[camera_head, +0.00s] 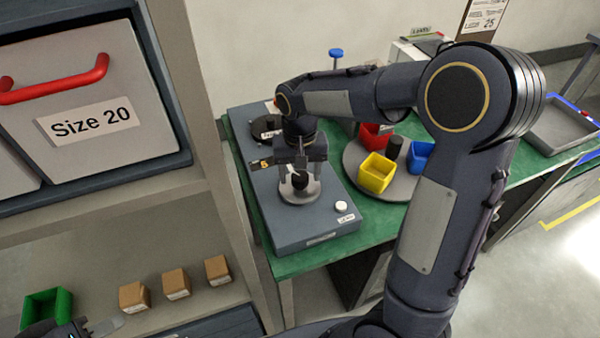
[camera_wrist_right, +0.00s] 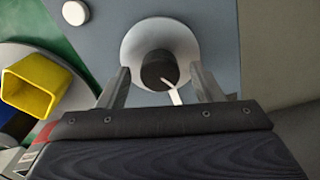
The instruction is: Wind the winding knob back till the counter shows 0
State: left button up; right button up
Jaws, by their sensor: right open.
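The winding knob (camera_head: 300,180) is a dark knob on a pale round disc, on top of a blue-grey box (camera_head: 312,228). In the right wrist view the knob (camera_wrist_right: 159,70) has a white pointer (camera_wrist_right: 172,90) towards the lower right. My right gripper (camera_head: 299,166) is over the knob. Its open fingers (camera_wrist_right: 162,88) appear on either side of the knob, with gaps visible. A small dark block with a yellow mark (camera_head: 263,163) beside the gripper may be the counter; no number is readable. My left gripper (camera_head: 92,328) shows only partly at the bottom left.
A white button (camera_head: 341,206) is on the box's front corner. A round tray (camera_head: 352,158) holds yellow (camera_head: 376,174), red (camera_head: 372,137) and blue (camera_head: 420,156) bins. A shelf at left holds small cardboard boxes (camera_head: 176,284) and a green bin (camera_head: 46,308).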

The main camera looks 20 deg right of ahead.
aim_at(302, 177)
notch_tip(302, 177, up, 7)
jog(key=shift+r, duration=0.1)
dwell(0.6)
jog(key=shift+s+d+r, duration=0.1)
jog(key=shift+s, duration=0.2)
jog(key=s+a+f+n+t+y, duration=0.1)
jog(key=s+t, duration=0.4)
jog(key=s, duration=1.5)
jog(key=n+y, duration=0.1)
jog(key=y, duration=0.1)
jog(key=shift+s+f+t+y, duration=0.2)
jog(key=shift+t+y, duration=0.1)
jog(key=shift+y, duration=0.1)
